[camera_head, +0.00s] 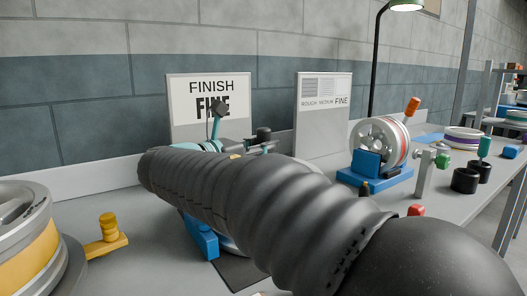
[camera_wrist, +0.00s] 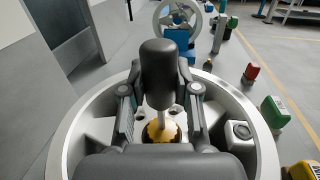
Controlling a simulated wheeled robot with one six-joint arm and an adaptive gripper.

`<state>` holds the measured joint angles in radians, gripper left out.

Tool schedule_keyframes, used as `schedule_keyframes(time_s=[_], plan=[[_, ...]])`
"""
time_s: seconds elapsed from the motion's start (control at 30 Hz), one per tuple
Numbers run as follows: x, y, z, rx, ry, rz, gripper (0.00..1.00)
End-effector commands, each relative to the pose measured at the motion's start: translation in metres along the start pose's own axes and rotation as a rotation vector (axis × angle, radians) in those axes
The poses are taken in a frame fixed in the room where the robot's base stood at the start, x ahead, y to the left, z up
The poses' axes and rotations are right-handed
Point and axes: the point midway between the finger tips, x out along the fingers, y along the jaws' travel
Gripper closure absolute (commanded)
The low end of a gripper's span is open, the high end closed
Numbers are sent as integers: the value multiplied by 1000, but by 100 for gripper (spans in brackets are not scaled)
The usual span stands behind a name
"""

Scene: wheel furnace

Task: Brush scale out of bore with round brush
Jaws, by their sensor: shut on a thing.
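My gripper (camera_wrist: 160,112) is shut on the round brush (camera_wrist: 159,68), with a finger on each side of its dark, rounded handle. A pale shaft runs down from the handle to a golden, jagged-edged part (camera_wrist: 160,133) at the hub of a silver spoked wheel (camera_wrist: 264,150). The brush appears upright over or in the bore; how deep it sits is hidden. Scale inside the bore cannot be seen. In the head view my black sleeved arm hides the gripper, the brush and most of the wheel.
A wheel with a red stripe (camera_head: 404,137) stands on a blue base (camera_head: 373,183) further right. A yellow-banded wheel (camera_head: 32,258) and a yellow knobbed piece (camera_head: 109,234) are at left. Two sign boards (camera_head: 207,88) stand against the wall.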

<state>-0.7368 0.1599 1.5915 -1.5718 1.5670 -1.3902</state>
Motion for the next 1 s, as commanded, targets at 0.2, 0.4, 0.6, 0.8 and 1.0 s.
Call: schedule_keyframes(time_s=[0.2,0.4,0.6,0.8,1.0], plan=[[0,0,16,2,0,0,100],[0,0,30,2,0,0,100],[0,0,43,3,0,0,100],[0,0,57,3,-1,0,100],[0,0,66,2,0,0,100]])
